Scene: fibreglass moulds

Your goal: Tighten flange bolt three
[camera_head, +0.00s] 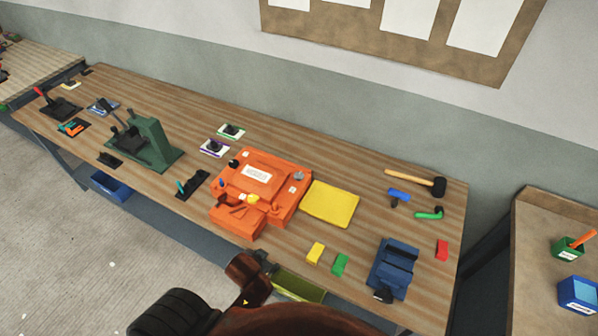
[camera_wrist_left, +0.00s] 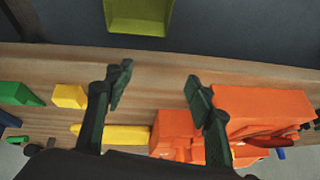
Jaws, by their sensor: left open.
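The orange fibreglass mould (camera_head: 287,205) sits on the long wooden bench, with a white label, small knobs and a yellow part on top. I cannot pick out which fastening is flange bolt three. The mould also shows at right in the left wrist view (camera_wrist_left: 260,103). My left gripper (camera_wrist_left: 160,88) is open and empty, its two dark fingers apart near the bench's front edge. The right finger overlaps the mould in that view; I cannot tell whether they touch. In the head view, my arm crosses the bottom and its fingertips are not clear. My right gripper is not seen.
A yellow mat (camera_head: 330,204) lies right of the mould, with yellow (camera_head: 315,252) and green (camera_head: 340,264) blocks nearby. A blue vise-like block (camera_head: 392,268) and a mallet (camera_head: 420,182) are farther right. A green fixture (camera_head: 152,143) stands left. A yellow-green bin (camera_wrist_left: 138,14) is below the bench edge.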

